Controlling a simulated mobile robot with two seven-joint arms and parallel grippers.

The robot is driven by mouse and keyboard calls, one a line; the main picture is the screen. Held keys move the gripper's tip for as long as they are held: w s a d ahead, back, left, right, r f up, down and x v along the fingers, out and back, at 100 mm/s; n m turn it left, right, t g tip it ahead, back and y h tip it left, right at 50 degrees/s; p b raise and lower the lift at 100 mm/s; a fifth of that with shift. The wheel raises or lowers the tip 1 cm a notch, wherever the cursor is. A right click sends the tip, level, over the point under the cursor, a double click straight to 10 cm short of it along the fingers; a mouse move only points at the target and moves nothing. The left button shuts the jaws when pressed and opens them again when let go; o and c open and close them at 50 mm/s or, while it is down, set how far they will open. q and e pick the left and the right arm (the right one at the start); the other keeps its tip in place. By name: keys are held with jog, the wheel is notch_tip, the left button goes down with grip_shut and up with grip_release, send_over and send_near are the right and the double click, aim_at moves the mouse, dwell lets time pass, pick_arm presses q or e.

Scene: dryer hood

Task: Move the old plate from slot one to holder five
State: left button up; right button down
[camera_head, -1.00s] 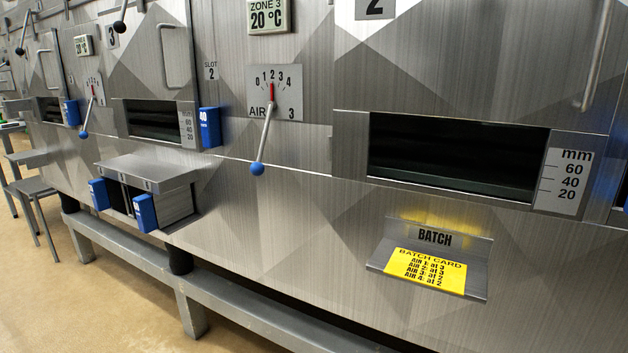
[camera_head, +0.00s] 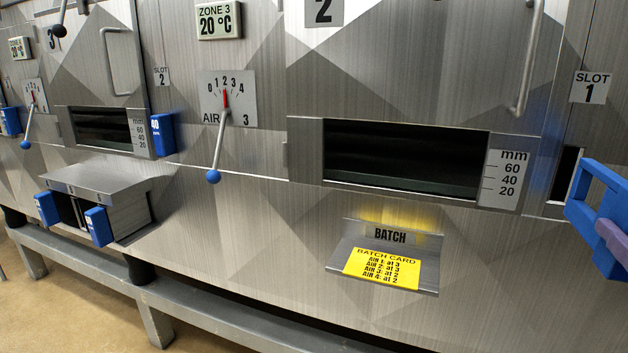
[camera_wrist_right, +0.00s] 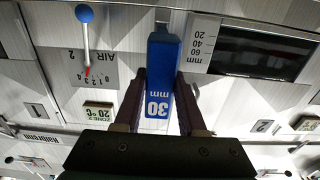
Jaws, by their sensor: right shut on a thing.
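The old plate's blue handle (camera_head: 592,200), marked 30 mm in the right wrist view (camera_wrist_right: 160,75), is at the right edge of the head view, in front of the slot below the SLOT 1 label (camera_head: 591,87). A dark opening (camera_head: 567,172) shows beside it. How far the plate sits in the slot cannot be told. My right gripper (camera_wrist_right: 158,88) is shut on the handle, a finger on each side; one purple finger shows in the head view. A holder rack (camera_head: 110,185) at lower left has blue-handled plates in it; holder five cannot be picked out. My left gripper is not in view.
A blue plate marked 40 (camera_head: 161,135) is in slot 2. The AIR 3 lever (camera_head: 218,150) sticks out from the panel. A shelf with a yellow batch card (camera_head: 382,268) juts out at lower middle. A grey rail (camera_head: 200,310) runs along the bottom.

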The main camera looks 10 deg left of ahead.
jog(key=shift+s+r, duration=0.1)
jog(key=shift+s, duration=0.1)
jog(key=p+v, duration=0.5)
jog(key=v, duration=0.4)
jog(key=shift+s, duration=0.35)
jog(key=shift+a, duration=0.1)
